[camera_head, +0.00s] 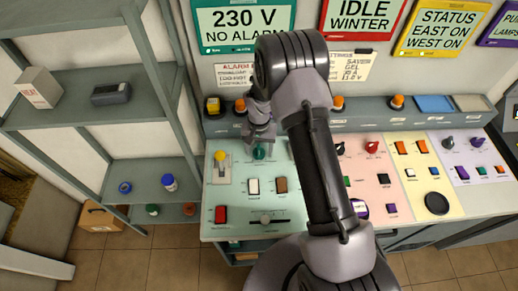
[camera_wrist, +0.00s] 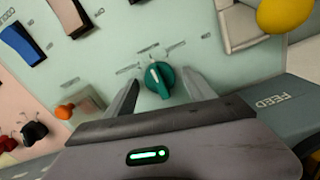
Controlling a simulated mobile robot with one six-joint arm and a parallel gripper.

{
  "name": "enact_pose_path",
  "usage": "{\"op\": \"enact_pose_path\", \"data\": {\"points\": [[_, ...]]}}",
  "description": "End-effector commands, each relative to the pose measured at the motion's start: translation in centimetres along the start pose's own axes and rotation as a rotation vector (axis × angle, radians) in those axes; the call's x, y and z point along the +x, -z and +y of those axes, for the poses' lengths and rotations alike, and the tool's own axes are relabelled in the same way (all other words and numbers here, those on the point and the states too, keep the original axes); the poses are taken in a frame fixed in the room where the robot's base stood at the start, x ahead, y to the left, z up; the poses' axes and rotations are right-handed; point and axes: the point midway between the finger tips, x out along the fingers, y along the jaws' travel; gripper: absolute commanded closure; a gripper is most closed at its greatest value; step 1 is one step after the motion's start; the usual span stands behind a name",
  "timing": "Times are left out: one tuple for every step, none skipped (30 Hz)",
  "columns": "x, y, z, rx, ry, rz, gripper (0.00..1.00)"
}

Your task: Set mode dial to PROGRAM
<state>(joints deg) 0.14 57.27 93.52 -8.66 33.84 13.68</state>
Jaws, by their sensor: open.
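A round teal dial (camera_wrist: 166,85) with a raised grip and a white pointer mark sits on the pale green panel in the wrist view. Its mark points up and slightly left there. Small labels fan around its upper side, too blurred to read, so I cannot tell which setting it is on. The teal dial also shows in the head view (camera_head: 260,153), just below my gripper. My gripper (camera_wrist: 163,84) is open, with one finger on each side of the dial. I cannot tell whether either finger touches it. The head view also shows my gripper (camera_head: 257,138).
A yellow knob (camera_head: 220,156) stands left of the dial. An orange lamp (camera_head: 240,106) sits on the ledge behind. Grey shelves (camera_head: 75,115) stand to the left.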

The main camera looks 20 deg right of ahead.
Motion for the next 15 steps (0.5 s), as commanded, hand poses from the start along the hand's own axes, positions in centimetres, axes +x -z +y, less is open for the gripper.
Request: {"op": "enact_pose_path", "data": {"points": [[0.00,0.01,0.00,0.000,0.000,0.000,0.37],[-0.02,0.01,0.00,0.000,0.000,0.000,0.37],[-0.03,0.01,0.00,0.000,0.000,0.000,0.37],[-0.03,0.01,0.00,0.000,0.000,0.000,0.37],[-0.04,0.00,0.00,0.000,0.000,0.000,0.37],[-0.04,0.00,0.00,0.000,0.000,0.000,0.45],[-0.05,0.01,0.00,0.000,0.000,0.000,0.51],[-0.05,0.00,0.00,0.000,0.000,0.000,0.57],[-0.05,0.00,0.00,0.000,0.000,0.000,0.65],[-0.06,0.01,0.00,0.000,0.000,0.000,0.70],[-0.06,0.01,0.00,0.000,0.000,0.000,0.76],[-0.06,0.00,0.00,0.000,0.000,0.000,0.84],[-0.06,0.00,0.00,0.000,0.000,0.000,0.90],[-0.07,0.00,0.00,0.000,0.000,0.000,0.96],[-0.07,0.00,0.00,0.000,0.000,0.000,0.99]]}}
